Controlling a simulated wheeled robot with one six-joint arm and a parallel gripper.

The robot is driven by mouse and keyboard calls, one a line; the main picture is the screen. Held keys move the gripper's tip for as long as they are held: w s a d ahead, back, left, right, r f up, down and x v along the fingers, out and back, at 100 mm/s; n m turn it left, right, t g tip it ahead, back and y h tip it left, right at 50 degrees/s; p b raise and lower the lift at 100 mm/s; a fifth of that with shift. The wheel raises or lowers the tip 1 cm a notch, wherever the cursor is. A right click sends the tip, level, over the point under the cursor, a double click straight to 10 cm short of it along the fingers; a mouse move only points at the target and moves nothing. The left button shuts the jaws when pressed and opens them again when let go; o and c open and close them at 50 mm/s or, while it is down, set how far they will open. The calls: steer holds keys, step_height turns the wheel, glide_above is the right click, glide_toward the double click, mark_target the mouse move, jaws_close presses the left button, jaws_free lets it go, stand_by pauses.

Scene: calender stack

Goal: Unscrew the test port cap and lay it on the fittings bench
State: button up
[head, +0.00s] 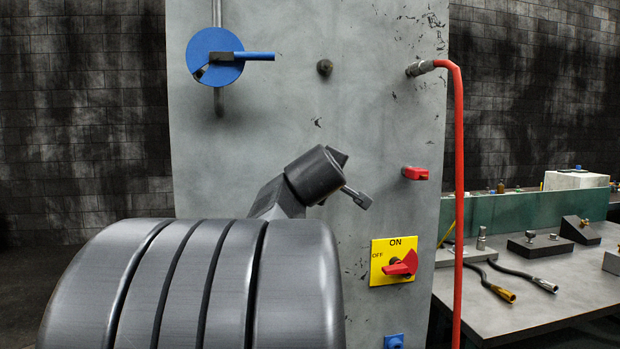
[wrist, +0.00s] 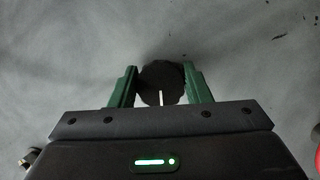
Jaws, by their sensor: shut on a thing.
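My gripper (wrist: 160,74) shows in the wrist view with its two green fingers shut on a dark round cap (wrist: 163,92). The cap has a notched edge and a short white line on its face. The grey panel lies close behind it, with a shadow around the cap. I cannot tell whether the cap still touches its port. In the head view my arm hides the fingers and the cap in front of the panel (head: 275,120). The fittings bench (head: 510,312) stands at the right, with a grey top.
Black blocks (head: 540,244) and cable ends (head: 542,284) lie on the bench. Its front area is clear.

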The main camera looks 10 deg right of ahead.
steer(key=shift+f+n+b, duration=0.1)
steer(key=shift+n+b, duration=0.6)
steer(key=shift+b, duration=0.8)
steer(key=shift+t+h+b, duration=0.3)
steer(key=shift+h, duration=0.1)
steer(key=shift+n+b, duration=0.6)
steer(key=shift+b, duration=0.3)
steer(key=shift+r+n+t+b, duration=0.2)
steer(key=shift+n+t+b, duration=0.25)
steer(key=shift+b, duration=0.25)
steer(key=shift+f+n+h+b, duration=0.1)
steer(key=shift+n+h+b, duration=0.3)
steer(key=shift+n+b, duration=0.55)
steer(key=shift+t+b, duration=0.25)
steer(key=shift+b, duration=0.2)
steer(key=shift+n+t+b, duration=0.3)
steer(key=shift+n+b, duration=0.6)
steer(key=shift+b, duration=0.25)
steer(key=shift+n, duration=0.3)
